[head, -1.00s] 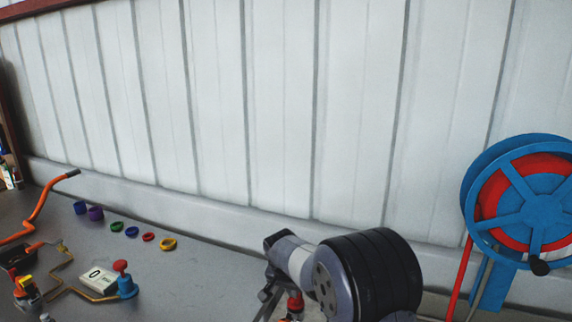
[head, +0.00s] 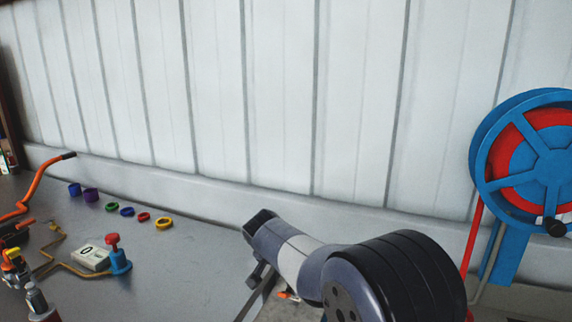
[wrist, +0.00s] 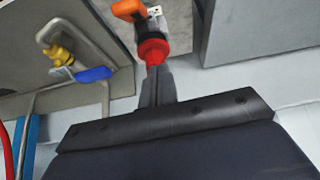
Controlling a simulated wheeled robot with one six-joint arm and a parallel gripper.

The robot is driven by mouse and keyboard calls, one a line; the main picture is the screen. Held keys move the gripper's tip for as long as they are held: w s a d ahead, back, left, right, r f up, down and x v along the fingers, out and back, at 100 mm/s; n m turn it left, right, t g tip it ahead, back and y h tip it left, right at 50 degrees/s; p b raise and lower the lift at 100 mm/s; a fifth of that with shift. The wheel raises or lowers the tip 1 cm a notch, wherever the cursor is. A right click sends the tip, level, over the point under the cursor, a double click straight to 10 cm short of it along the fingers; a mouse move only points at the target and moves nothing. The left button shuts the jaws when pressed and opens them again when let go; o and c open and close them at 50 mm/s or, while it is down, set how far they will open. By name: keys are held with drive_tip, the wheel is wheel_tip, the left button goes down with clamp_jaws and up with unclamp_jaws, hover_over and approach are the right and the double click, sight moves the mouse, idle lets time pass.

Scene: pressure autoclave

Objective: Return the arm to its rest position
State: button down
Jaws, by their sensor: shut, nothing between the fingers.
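My arm (head: 290,245) reaches in from the lower right of the head view, bent, with its large dark joint nearest the camera. The fingers of my gripper (wrist: 157,75) show in the wrist view, together with no gap and nothing held. A red knob (wrist: 152,50) with an orange lever (wrist: 128,9) lies just past the fingertips in that view. I cannot tell whether the fingertips touch the knob. In the head view, the fingertips cannot be made out clearly beneath the arm.
A blue and red wheel (head: 553,173) stands at the right. On the grey bench are several coloured rings (head: 164,222), a box with a dial (head: 90,258), a red-topped blue valve (head: 118,260) and an orange lever (head: 38,190). A blue-handled valve (wrist: 93,74) shows in the wrist view.

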drive_tip(key=shift+s+a+f+t+h+b, duration=0.1)
drive_tip(key=shift+s+a+t+h+b, duration=0.25)
drive_tip(key=shift+b, duration=1.3)
drive_tip(key=shift+s+a+f+t+y+b, duration=0.15)
drive_tip(key=shift+t+b, duration=0.4)
drive_tip(key=shift+b, duration=1.05)
drive_tip(key=shift+s+a+r+h+b, duration=0.15)
drive_tip(key=shift+h+b, duration=0.15)
drive_tip(key=shift+b, duration=0.95)
drive_tip(key=s+t+b, duration=0.1)
drive_tip(key=b, duration=0.2)
drive_tip(key=s+t+b, duration=0.1)
drive_tip(key=b, duration=0.2)
drive_tip(key=s+t+b, duration=0.1)
drive_tip(key=b, duration=0.3)
drive_tip(key=shift+a+r+h, duration=0.25)
drive_tip(key=shift+r+h, duration=0.15)
drive_tip(key=shift+t, duration=0.6)
drive_tip(key=shift+s+d+r+b, duration=0.1)
drive_tip(key=shift+s+r+b, duration=0.3)
drive_tip(key=shift+r, duration=0.35)
drive_tip(key=shift+s+d+r+b, duration=0.1)
drive_tip(key=shift+s+r+b, duration=0.1)
drive_tip(key=shift+r+b, duration=0.4)
drive_tip(key=shift+s+r+b, duration=0.3)
drive_tip(key=shift+r, duration=0.6)
drive_tip(key=shift+s, duration=0.1)
